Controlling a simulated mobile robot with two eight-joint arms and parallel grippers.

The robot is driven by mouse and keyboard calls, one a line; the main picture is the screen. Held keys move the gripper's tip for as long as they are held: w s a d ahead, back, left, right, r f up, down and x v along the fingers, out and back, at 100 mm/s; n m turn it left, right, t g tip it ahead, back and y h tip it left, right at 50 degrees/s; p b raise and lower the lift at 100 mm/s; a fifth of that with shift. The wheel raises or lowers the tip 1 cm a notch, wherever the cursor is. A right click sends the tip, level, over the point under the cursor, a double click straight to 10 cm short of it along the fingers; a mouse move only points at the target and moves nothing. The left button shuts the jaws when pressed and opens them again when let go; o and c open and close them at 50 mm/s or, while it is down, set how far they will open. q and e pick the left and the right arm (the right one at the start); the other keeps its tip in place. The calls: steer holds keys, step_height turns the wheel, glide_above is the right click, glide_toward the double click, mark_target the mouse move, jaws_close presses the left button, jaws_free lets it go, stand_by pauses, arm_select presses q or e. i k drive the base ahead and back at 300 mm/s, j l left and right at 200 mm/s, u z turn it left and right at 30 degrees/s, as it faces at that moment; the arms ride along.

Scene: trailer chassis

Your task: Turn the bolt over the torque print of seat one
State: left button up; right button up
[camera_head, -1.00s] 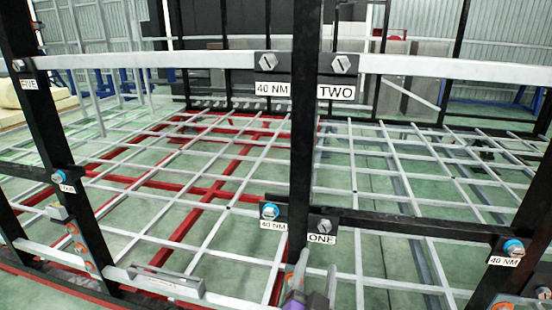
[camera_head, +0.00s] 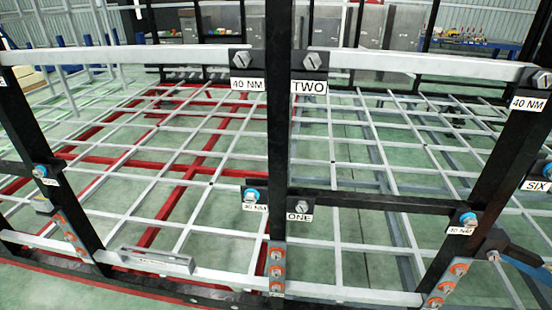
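The label ONE (camera_head: 299,217) hangs on the middle black post, with a plain grey slotted bolt (camera_head: 303,207) just above it. To its left, across the post, a small 40 NM print (camera_head: 255,208) sits under a bolt with a blue ring (camera_head: 250,195). No gripper of mine can be made out in this view, and nothing is seen touching either bolt.
The middle black post (camera_head: 278,130) stands between the two bolts. Above are the label TWO (camera_head: 309,87) and another 40 NM print (camera_head: 247,85), with grey bolts. A dark and blue object (camera_head: 495,243), unclear to me, shows at lower right. White bars cross the frame.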

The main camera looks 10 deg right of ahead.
mark_target(469, 221)
steer(key=z, duration=1.85)
steer(key=i+j, duration=0.05)
